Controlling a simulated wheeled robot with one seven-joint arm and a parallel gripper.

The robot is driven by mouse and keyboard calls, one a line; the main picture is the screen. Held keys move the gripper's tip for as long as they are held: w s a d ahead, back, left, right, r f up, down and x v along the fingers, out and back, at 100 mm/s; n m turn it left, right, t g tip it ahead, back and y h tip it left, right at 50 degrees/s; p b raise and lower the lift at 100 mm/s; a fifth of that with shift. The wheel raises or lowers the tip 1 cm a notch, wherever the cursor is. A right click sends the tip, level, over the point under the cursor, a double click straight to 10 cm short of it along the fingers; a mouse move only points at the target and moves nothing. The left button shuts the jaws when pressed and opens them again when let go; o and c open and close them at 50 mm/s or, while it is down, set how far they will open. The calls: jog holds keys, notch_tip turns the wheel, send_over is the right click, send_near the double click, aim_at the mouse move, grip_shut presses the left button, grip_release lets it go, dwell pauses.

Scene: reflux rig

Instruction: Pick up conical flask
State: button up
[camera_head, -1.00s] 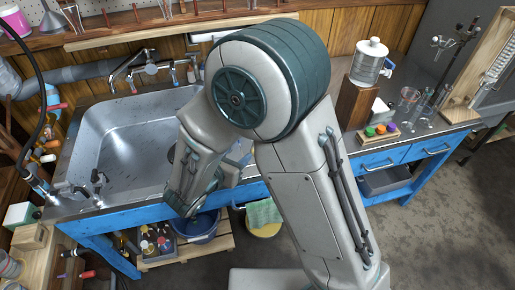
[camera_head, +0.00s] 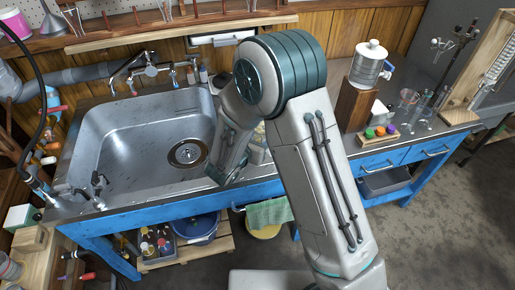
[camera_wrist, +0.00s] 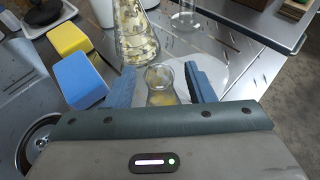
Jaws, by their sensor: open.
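In the wrist view, my gripper (camera_wrist: 159,74) is open, with one blue finger on each side of a small clear glass conical flask (camera_wrist: 161,88). The small flask stands upright, with something yellowish showing through its lower part; I cannot tell whether a finger touches it. Its base is partly hidden by my gripper body. A larger conical flask (camera_wrist: 134,38) with pale yellow pieces in it stands just behind. In the head view, the larger flask (camera_head: 258,142) shows partly beside my wrist, while my arm hides the fingers and the small flask.
A blue block (camera_wrist: 79,80) and a yellow block (camera_wrist: 69,38) lie left of my gripper on the metal counter. The sink (camera_head: 120,150) with its drain is left. A clear glass vessel (camera_wrist: 187,18) stands behind. A wooden post (camera_head: 356,106) holds a water container (camera_head: 368,62) on the right.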

jog(key=c, duration=1.1)
jog(key=shift+o, duration=0.2)
jog(key=shift+w+r, duration=0.1)
jog(key=shift+r, duration=0.35)
jog(key=s+d+r, duration=0.7)
jog(key=d+r, duration=0.2)
jog(key=r, duration=0.1)
jog(key=shift+s, duration=0.2)
jog(key=shift+w+d, duration=0.1)
jog(key=shift+d, duration=0.05)
